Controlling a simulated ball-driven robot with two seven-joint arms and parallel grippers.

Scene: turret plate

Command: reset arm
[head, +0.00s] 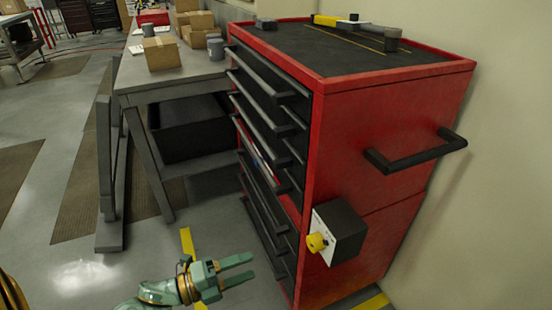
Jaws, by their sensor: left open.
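My left gripper (244,271) is open and empty, at the bottom of the head view, with its two green fingers pointing right. It is in front of the red tool cabinet (385,130) and to the left of a dark box with a white face and a yellow knob (317,242) on the cabinet's side. A clear gap shows in the picture between the fingertips and the knob. My right gripper is not in view.
The cabinet has several dark drawer handles and a side handle (415,155). A yellow-and-black tool (340,20) lies on its top. A grey workbench (185,75) with cardboard boxes (160,53) stands behind left. The floor at left is open.

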